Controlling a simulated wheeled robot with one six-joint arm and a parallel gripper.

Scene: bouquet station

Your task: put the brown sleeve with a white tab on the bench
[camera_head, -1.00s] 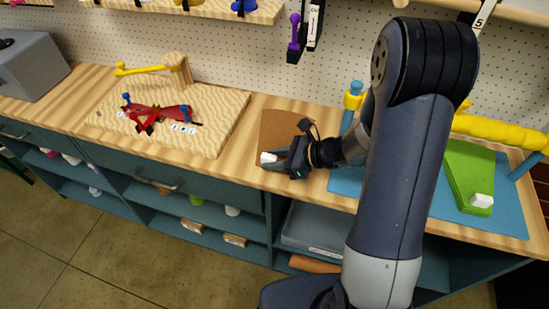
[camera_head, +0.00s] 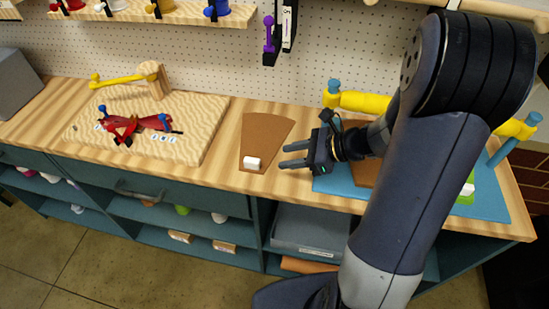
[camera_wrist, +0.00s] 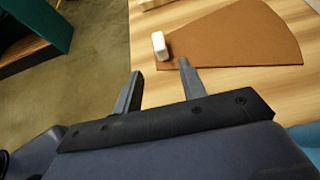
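The brown sleeve (camera_head: 264,138) lies flat on the wooden bench top (camera_head: 222,172), with its white tab (camera_head: 252,163) at the narrow front end. My gripper (camera_head: 284,155) is just right of the sleeve, with its fingers apart and nothing between them. In the wrist view the sleeve (camera_wrist: 235,38) and its white tab (camera_wrist: 160,46) lie beyond my open fingers (camera_wrist: 158,82). One fingertip appears close to the tab there. I cannot tell whether it touches the sleeve.
A light wooden board (camera_head: 195,135) with a red bow-like piece (camera_head: 135,125) lies to the left. A blue mat (camera_head: 328,185) with a brown piece partly behind my arm is to the right. Open shelves (camera_head: 165,222) are below the bench.

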